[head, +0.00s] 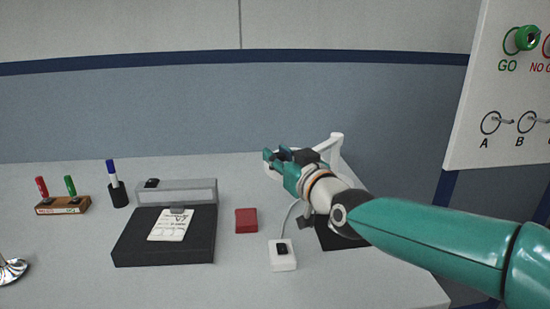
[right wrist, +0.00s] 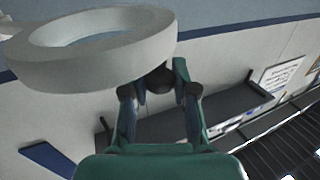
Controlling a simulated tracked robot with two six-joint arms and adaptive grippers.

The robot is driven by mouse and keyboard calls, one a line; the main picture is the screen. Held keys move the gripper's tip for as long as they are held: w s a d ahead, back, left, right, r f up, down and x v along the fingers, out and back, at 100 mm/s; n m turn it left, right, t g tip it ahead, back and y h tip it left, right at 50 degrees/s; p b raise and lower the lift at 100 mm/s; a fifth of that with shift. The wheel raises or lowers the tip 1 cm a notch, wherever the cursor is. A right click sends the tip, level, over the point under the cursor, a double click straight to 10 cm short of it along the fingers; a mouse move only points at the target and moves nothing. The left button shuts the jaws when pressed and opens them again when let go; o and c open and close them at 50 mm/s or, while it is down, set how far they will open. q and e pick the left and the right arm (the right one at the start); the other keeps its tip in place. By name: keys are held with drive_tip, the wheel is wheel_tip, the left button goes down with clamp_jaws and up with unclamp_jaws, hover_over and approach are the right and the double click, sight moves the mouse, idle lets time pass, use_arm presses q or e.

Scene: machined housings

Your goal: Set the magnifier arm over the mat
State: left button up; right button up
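The white magnifier arm (head: 336,146) stands at the back right of the table, partly hidden behind my right arm. Its thick white ring head (right wrist: 95,48) fills the upper left of the right wrist view. The black mat (head: 345,242) lies on the table below my right forearm, which covers much of it. My right gripper (head: 277,157) is at the ring, left of and behind the mat. In the right wrist view its fingers close around a dark knob (right wrist: 158,80) at the ring's edge; the left fingertip is partly hidden. My left gripper is out of view.
A white box with a black switch (head: 283,258) and cord sits left of the mat, near a red block (head: 246,220). A black stand with a paper (head: 125,252), a pen cup (head: 118,195) and a wooden marker holder (head: 62,206) are further left. A sign board (head: 500,90) hangs right.

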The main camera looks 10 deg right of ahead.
drive_tip(key=o, duration=0.4)
drive_tip(key=shift+s+d, duration=0.1)
drive_tip(key=v, duration=1.1)
drive_tip(key=shift+s+d, duration=0.1)
drive_tip(key=shift+s, duration=0.3)
